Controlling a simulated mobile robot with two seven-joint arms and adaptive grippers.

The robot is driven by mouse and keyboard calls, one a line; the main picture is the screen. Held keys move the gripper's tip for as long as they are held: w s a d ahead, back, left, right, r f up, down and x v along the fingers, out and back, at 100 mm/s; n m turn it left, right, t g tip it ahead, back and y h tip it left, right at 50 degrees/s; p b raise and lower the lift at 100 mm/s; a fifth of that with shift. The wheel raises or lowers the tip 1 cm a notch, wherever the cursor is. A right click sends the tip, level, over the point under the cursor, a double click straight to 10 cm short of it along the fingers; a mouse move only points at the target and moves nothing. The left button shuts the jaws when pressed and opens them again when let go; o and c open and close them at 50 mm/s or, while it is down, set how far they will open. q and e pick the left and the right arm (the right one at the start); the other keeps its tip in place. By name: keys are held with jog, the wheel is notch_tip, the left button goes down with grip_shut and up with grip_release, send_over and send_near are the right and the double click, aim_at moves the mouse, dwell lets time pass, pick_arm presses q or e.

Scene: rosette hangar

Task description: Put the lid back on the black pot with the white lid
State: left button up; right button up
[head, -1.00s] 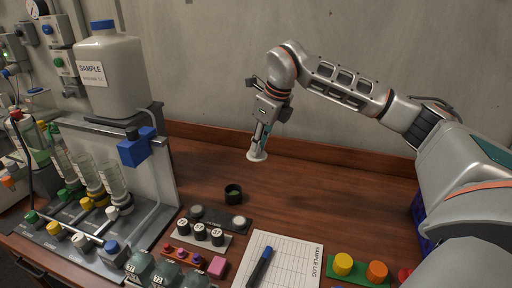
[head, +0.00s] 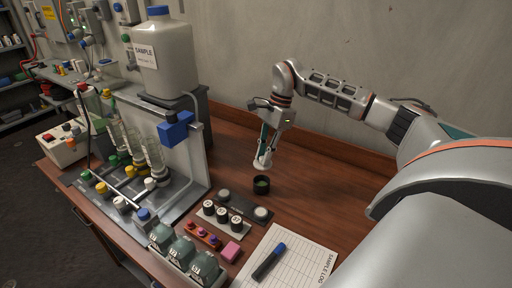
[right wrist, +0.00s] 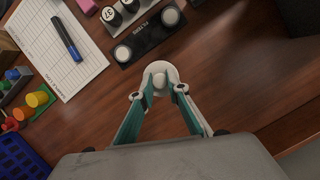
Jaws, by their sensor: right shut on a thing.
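The black pot (head: 261,187) stands open on the wooden bench, with something green inside. My right gripper (head: 264,158) is shut on the white lid (head: 261,167) and holds it just behind and above the pot, apart from it in the head view. In the right wrist view the round lid (right wrist: 158,70) sits between the two fingertips of the gripper (right wrist: 160,88), gripped by its knob. The pot cannot be made out in that view. My left gripper is not in view.
A dark strip (head: 242,207) with two white-topped pots lies close in front of the pot, beside a rack of black numbered vials (head: 221,217). A sample log sheet (head: 300,262) with a blue marker (head: 269,261) lies nearer. A bottle stand (head: 190,150) rises left. Bench right of the pot is clear.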

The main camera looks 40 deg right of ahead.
jog(key=shift+w+f+n, duration=0.1)
jog(key=shift+f+n, duration=0.2)
jog(key=shift+n, duration=0.1)
jog(key=shift+a+f, duration=0.1)
jog(key=shift+f, duration=0.25)
jog(key=shift+f+b, duration=0.4)
jog(key=shift+f, duration=0.2)
jog(key=shift+f+b, duration=0.95)
jog(key=shift+b, duration=0.25)
jog(key=shift+f, duration=0.55)
jog(key=shift+f+b, duration=0.3)
jog(key=shift+f, duration=0.3)
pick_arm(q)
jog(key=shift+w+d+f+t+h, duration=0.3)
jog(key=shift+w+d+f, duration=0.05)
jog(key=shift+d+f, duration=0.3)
